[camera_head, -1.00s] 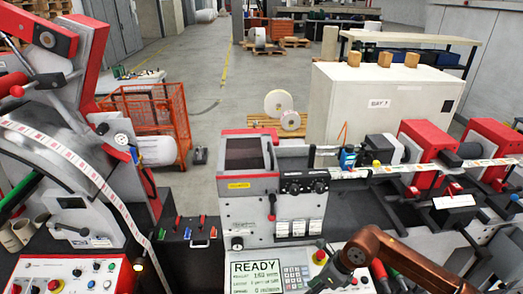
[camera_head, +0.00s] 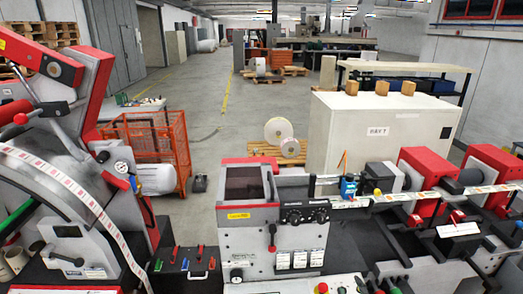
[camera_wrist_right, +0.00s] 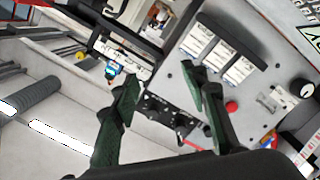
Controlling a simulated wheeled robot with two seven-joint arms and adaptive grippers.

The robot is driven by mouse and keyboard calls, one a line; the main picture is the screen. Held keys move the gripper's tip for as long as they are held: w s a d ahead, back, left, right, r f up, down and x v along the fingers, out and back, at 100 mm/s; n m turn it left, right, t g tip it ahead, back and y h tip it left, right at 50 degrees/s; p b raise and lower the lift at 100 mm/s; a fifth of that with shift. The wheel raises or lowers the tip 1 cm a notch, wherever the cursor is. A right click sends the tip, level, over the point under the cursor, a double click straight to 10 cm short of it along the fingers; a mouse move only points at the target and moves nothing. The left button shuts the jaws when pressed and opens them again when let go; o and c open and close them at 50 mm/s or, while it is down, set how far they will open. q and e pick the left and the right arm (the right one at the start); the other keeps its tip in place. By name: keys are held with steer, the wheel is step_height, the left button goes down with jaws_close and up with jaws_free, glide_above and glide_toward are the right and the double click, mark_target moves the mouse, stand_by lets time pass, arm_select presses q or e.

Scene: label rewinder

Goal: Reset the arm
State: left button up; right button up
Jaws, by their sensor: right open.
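My right gripper (camera_wrist_right: 160,82) shows in the right wrist view with its two dark green fingers spread apart and nothing between them. The right gripper cannot be made out in the head view, and my left gripper is in neither view. The label rewinder's control unit (camera_head: 246,240) stands in the middle of the head view, grey with a red-framed window on top.
A large wheel with a printed label strip (camera_head: 68,182) stands at the left. Red roller units (camera_head: 490,165) carry the label web at the right. Behind are a white cabinet (camera_head: 345,135), an orange wire cage (camera_head: 160,140) and open floor.

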steer(key=s+d+f+m+g+h, duration=0.2)
steer(key=s+d+f+m+g, duration=0.3)
steer(key=f, duration=0.5)
steer(key=s+d+f+m+g, duration=0.15)
steer(key=s+f+g, duration=0.25)
steer(key=s+f, duration=0.6)
steer(key=s+d+f+m+g, duration=0.1)
steer(key=s+f+m+g, duration=0.35)
steer(key=s, duration=1.05)
step_height(320, 180, down, 32)
steer(key=a+f+n+g+y+b, duration=0.1)
steer(key=n+b, duration=0.1)
steer(key=s+f+g+b, duration=0.1)
steer(key=s+f+b, duration=0.1)
steer(key=s+f, duration=1.9)
steer(key=shift+a+n+g, duration=0.25)
steer(key=shift+n+g, duration=0.05)
steer(key=shift+g, duration=0.05)
steer(key=shift+c, duration=0.5)
